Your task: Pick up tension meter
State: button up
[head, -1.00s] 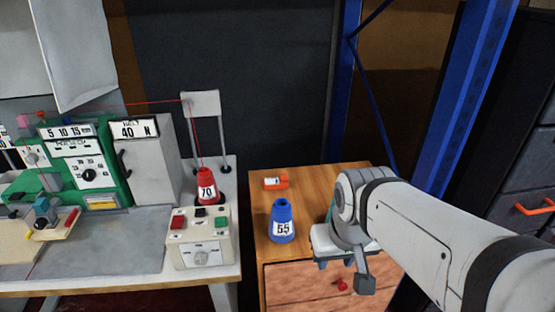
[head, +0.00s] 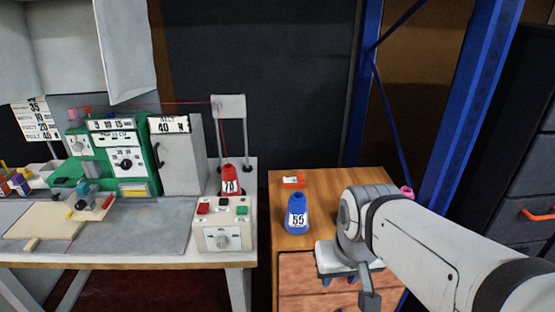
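A small orange device with a white face (head: 292,181), which looks like the tension meter, lies on the wooden cabinet top (head: 330,184) near its back left. A blue cone marked 55 (head: 297,214) stands in front of it. My gripper (head: 339,281) is in front of the cabinet top, to the right of the blue cone, over the drawer fronts in the picture. My arm hides the right part of the cabinet.
To the left, a bench (head: 130,262) carries a green machine (head: 125,158), a grey unit, a red cone (head: 229,180) and a control box (head: 224,228). A pink-topped thing (head: 406,192) shows behind my arm. Blue rack posts (head: 462,110) stand at the right.

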aim_at(298, 182)
jog(key=i, duration=0.85)
jog(key=z, duration=0.05)
